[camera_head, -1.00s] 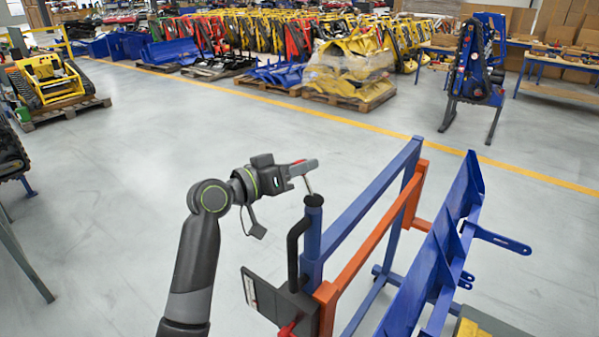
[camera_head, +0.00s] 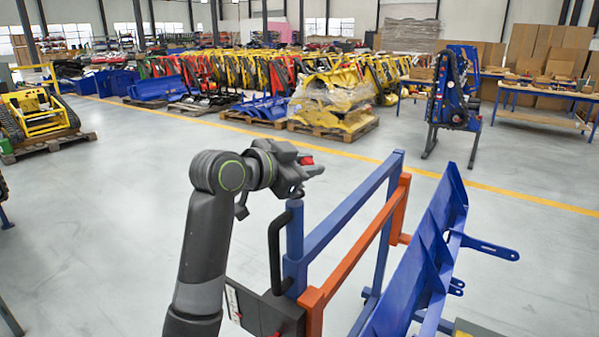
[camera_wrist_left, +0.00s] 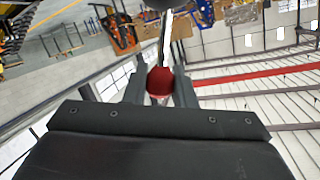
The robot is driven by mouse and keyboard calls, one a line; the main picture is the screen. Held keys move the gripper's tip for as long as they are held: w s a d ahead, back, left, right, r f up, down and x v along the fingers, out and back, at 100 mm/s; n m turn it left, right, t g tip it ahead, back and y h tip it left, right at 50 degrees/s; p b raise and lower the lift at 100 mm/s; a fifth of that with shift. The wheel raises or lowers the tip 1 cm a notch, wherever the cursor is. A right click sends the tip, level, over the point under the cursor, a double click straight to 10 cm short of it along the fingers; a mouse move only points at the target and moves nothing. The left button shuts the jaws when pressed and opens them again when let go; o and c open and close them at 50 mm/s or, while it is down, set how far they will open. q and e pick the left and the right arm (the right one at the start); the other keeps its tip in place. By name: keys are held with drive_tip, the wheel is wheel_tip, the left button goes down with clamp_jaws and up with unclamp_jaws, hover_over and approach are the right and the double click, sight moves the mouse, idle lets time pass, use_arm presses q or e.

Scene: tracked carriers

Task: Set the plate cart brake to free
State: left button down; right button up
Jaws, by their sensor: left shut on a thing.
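The plate cart (camera_head: 340,222) has a blue and orange frame with a blue post and a black bent handle (camera_head: 275,250) at its near left end. My left gripper (camera_head: 312,168) is just above the top of that post. In the left wrist view it is shut on a red ball knob (camera_wrist_left: 159,82), held between the two fingers. Red also shows at the fingers in the head view (camera_head: 306,160). A thin rod runs from the knob in the wrist view. Its joint with the cart is hidden behind the gripper. My right gripper is not in view.
A long blue plate-like part (camera_head: 425,255) stands along the cart's right side, with a blue arm jutting right. A black panel with a label (camera_head: 262,312) is low on the cart. Open grey floor lies to the left. Pallets (camera_head: 335,128) and blue stand (camera_head: 452,95) are farther back.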

use_arm(q)
drive_tip(key=shift+s+d+f+m+y+b, duration=0.3)
drive_tip(key=shift+d+m+b, duration=0.15)
drive_tip(key=shift+m+b, duration=0.15)
drive_tip(key=c, duration=1.2)
unclamp_jaws()
drive_tip(key=shift+c, duration=0.2)
drive_tip(key=b+v, duration=0.2)
drive_tip(key=v, duration=1.5)
